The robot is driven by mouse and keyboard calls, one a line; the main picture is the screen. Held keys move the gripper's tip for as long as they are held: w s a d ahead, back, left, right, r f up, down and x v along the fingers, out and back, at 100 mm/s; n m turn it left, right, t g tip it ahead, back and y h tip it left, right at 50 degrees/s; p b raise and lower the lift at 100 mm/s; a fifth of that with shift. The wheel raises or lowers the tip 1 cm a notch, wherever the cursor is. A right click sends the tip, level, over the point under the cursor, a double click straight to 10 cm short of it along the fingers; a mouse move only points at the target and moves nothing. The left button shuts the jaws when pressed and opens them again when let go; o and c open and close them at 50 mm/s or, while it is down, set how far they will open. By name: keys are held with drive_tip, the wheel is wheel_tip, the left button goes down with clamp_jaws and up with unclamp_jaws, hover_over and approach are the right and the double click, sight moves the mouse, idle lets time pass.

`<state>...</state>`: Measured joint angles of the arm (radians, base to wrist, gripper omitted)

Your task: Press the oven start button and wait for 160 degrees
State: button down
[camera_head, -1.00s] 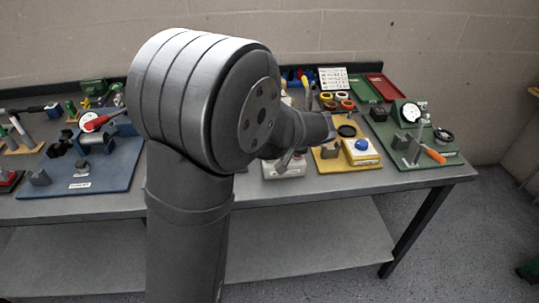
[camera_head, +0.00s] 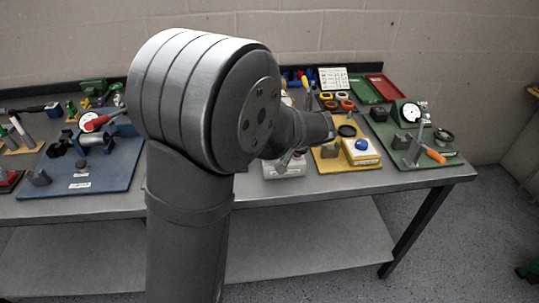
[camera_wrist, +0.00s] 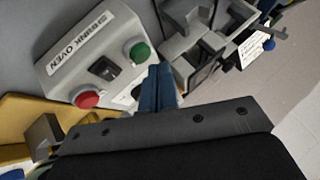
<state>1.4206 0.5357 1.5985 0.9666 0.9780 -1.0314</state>
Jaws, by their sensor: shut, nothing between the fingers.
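The shrink oven control box (camera_wrist: 70,65) is pale grey with a "SHRINK OVEN" label, and lies at the upper left of the wrist view. It carries a green button (camera_wrist: 138,50), a red button (camera_wrist: 87,98) and a small dark panel part (camera_wrist: 105,68) between them. No temperature figure is legible. My gripper (camera_wrist: 160,70) is shut and empty, its blue fingertips close beside the green button. I cannot tell whether they touch it. In the head view the pale box (camera_head: 284,170) shows at the table's front edge, partly hidden by my arm.
A grey bracket-like fixture (camera_wrist: 205,45) stands right of the fingers in the wrist view. In the head view, a yellow board (camera_head: 345,162) with a blue-topped box and a green board (camera_head: 420,150) with a gauge are to the right. A blue board (camera_head: 100,170) is left.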

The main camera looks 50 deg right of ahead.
drive_tip(key=shift+f, duration=0.1)
drive_tip(key=shift+f, duration=0.35)
drive_tip(key=shift+f, duration=0.4)
idle(0.6)
drive_tip(key=shift+r, duration=0.85)
drive_tip(key=shift+r, duration=2.5)
drive_tip(key=shift+f, duration=0.1)
